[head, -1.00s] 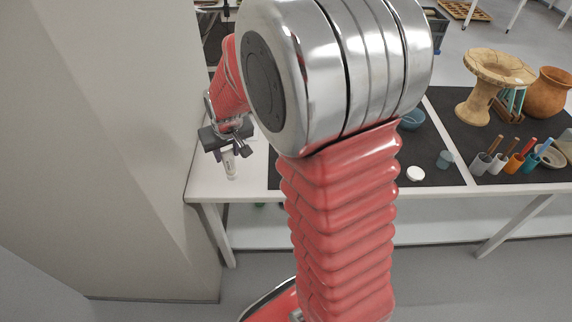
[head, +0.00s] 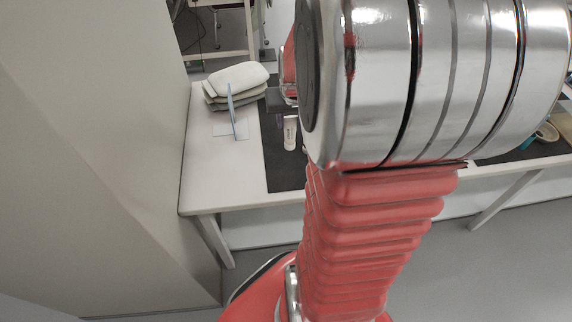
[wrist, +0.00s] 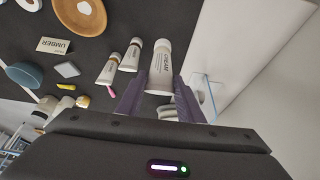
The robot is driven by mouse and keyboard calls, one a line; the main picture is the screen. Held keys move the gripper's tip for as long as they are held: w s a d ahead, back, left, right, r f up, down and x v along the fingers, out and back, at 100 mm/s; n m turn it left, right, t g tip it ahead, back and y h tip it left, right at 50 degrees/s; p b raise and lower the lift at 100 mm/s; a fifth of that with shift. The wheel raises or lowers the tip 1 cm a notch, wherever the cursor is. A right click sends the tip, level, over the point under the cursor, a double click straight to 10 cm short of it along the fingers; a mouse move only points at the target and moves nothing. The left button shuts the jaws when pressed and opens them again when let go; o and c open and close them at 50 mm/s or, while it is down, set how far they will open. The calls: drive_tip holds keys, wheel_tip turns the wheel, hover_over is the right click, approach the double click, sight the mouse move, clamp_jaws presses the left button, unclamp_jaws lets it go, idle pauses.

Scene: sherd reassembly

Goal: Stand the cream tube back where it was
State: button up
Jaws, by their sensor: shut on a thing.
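The cream tube (wrist: 160,66), pale with its name printed on it, is between the two purple fingers of my gripper (wrist: 158,100) in the wrist view. The gripper is shut on it. In the head view the tube (head: 290,133) is roughly upright below the gripper, by the left edge of the dark mat (head: 284,178). I cannot tell whether it touches the mat. Two smaller tubes, a middle one (wrist: 132,55) and an outer one (wrist: 109,68), are to its left in the wrist view. My arm hides much of the table in the head view.
The wrist view shows an UMBER card (wrist: 54,46), a blue bowl (wrist: 25,75) and a tan round vessel (wrist: 83,14). The white table's front left is clear.

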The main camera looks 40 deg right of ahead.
sight(290, 143)
drive_tip(key=shift+f, duration=3.15)
drive_tip(key=shift+f, duration=0.1)
drive_tip(key=shift+f, duration=1.75)
drive_tip(key=shift+w+f, duration=0.1)
drive_tip(key=o, duration=1)
drive_tip(key=shift+o, duration=0.2)
